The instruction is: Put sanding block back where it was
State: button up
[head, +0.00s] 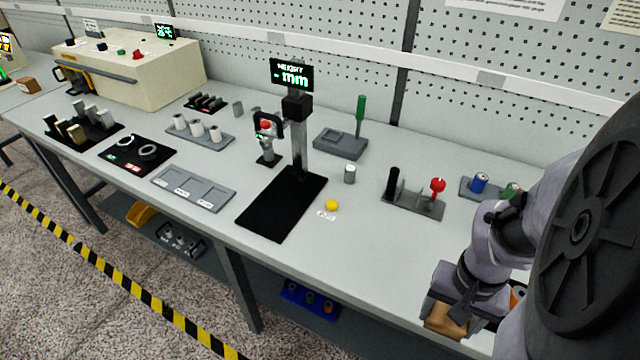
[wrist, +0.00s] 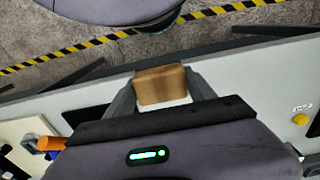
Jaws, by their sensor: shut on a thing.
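The sanding block (wrist: 161,87) is a tan-brown block held between the two fingers of my gripper (wrist: 163,92) in the wrist view. In the head view my gripper (head: 446,308) is at the lower right, over the front part of the workbench, shut on the block (head: 443,320). Part of the block and the fingers are hidden by the arm there. I cannot tell from these frames how high the block is above the bench.
The workbench (head: 385,260) has clear room left of my gripper. Nearby are a grey fixture with a red knob (head: 438,185), a yellow piece (head: 332,205), and a blue can (head: 480,183) in a grey holder. A black height-gauge base (head: 283,205) stands further left.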

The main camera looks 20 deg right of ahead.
jog(key=w+p, duration=0.1)
jog(key=p, duration=0.1)
jog(key=r+p, duration=0.1)
jog(key=p, duration=0.1)
jog(key=w+p, duration=0.1)
jog(key=p, duration=0.1)
jog(key=shift+w+d+r, duration=0.35)
jog(key=b, duration=0.2)
send_over(405, 272)
notch_tip(405, 272, down, 3)
jog(key=shift+f, duration=0.1)
jog(key=shift+f+b, duration=0.95)
jog(key=shift+f, duration=0.9)
jog(key=o, duration=1.5)
jog(key=shift+r, duration=0.1)
jog(key=shift+c, duration=0.2)
